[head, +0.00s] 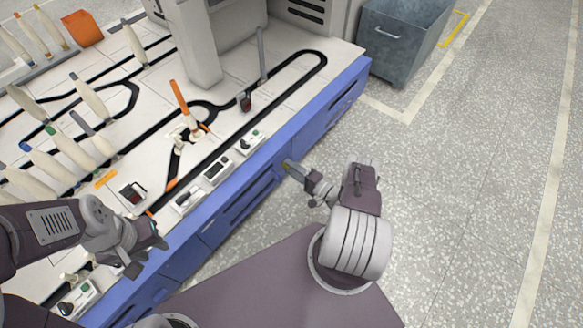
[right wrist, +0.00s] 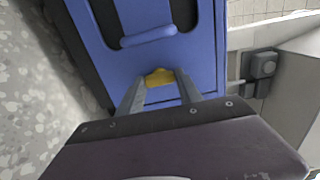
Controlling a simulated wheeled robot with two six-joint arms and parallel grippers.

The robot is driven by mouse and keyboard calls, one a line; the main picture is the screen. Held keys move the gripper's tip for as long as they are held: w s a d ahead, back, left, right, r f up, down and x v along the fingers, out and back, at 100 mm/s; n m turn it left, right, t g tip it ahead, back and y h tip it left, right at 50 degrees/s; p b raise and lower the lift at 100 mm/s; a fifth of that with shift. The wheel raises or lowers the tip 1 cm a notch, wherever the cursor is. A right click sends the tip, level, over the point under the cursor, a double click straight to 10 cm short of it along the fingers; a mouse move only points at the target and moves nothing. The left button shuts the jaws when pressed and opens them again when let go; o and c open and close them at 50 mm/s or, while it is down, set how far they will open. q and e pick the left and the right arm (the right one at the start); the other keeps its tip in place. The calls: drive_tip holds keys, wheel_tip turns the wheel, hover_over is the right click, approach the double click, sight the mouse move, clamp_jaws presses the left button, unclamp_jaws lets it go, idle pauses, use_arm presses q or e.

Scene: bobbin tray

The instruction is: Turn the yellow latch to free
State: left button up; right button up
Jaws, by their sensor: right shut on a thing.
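The yellow latch (right wrist: 159,77) sits on the edge of a blue panel (right wrist: 165,62) in the right wrist view. My right gripper (right wrist: 160,80) is shut on the latch, with one grey finger on each side of it. In the head view my right gripper (head: 289,166) reaches the front face of the blue cabinet (head: 240,195), and the latch is mostly hidden by the fingers. My left gripper (head: 150,257) is near the front edge of the worktop at the lower left. Its fingers are spread apart with nothing between them.
The white worktop carries black tracks, several pale bobbins (head: 90,97), an orange-tipped bobbin (head: 181,98) and small control boxes (head: 217,168) along its front edge. A grey metal bin (head: 397,45) stands at the back. The floor to the right is clear.

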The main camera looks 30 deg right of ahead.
idle(0.5)
drive_tip(key=o, duration=1.4)
drive_tip(key=p+v, duration=0.2)
drive_tip(key=v, duration=0.7)
drive_tip(key=shift+s+p, duration=0.1)
drive_tip(key=shift+p, duration=0.3)
drive_tip(key=shift+r, duration=0.1)
